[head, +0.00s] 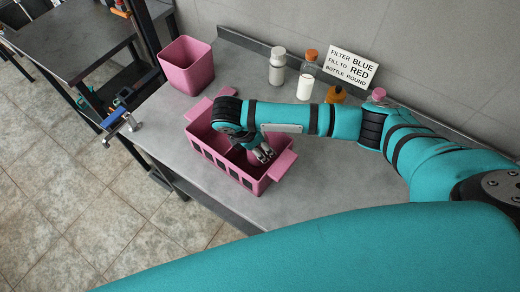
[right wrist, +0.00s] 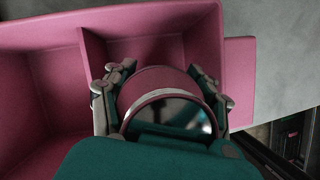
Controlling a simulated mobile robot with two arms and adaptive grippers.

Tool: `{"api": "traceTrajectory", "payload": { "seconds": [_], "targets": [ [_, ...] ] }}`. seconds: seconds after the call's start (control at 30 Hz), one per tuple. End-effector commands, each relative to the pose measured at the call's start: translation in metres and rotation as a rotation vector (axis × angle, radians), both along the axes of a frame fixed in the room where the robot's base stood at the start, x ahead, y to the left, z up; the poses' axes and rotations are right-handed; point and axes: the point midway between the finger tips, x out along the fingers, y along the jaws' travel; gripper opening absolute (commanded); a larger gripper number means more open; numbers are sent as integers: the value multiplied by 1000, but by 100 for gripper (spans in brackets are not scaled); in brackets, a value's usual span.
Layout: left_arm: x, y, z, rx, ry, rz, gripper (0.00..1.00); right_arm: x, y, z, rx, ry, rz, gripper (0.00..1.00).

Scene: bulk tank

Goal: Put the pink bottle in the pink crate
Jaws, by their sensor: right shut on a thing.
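The pink crate (head: 222,172) stands on the grey bench, with dividers inside and a flat handle at each end. It also shows in the right wrist view (right wrist: 130,20). My right gripper (head: 264,154) points down into the crate's near right end. In the right wrist view my right gripper (right wrist: 165,92) is shut on a round pink thing, seemingly the pink bottle (right wrist: 158,79), with a pale ring and a dark shiny face towards the camera. It is inside or just above an end compartment; its contact with the floor is hidden. My left gripper is out of view.
An open pink bin (head: 188,68) stands at the bench's back left. A white bottle (head: 277,67), an orange-capped bottle (head: 307,78), an orange bottle (head: 335,94) and a pink cap (head: 379,95) are along the back near a sign (head: 350,67). A blue clamp-like thing (head: 118,120) sits at the left edge.

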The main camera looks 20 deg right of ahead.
Motion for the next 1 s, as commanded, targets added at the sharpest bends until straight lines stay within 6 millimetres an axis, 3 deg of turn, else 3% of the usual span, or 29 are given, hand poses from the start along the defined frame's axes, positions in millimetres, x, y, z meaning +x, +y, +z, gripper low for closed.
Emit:
{"api": "traceTrajectory", "payload": {
  "seconds": [0.23, 0.6, 0.63, 0.7, 1.0],
  "targets": [
    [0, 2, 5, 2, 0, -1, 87, -1, 0, -31, -1, 2, 0, 15],
    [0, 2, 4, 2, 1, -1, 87, 0, 0, -36, -1, 1, 0, 15],
    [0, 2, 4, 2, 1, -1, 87, 0, 0, -35, -1, 0, 0, 59],
    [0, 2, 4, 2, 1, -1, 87, 0, 0, -35, -1, 1, 0, 68],
    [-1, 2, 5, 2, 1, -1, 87, 0, 0, -33, -1, 0, 0, 68]
  ]
}}
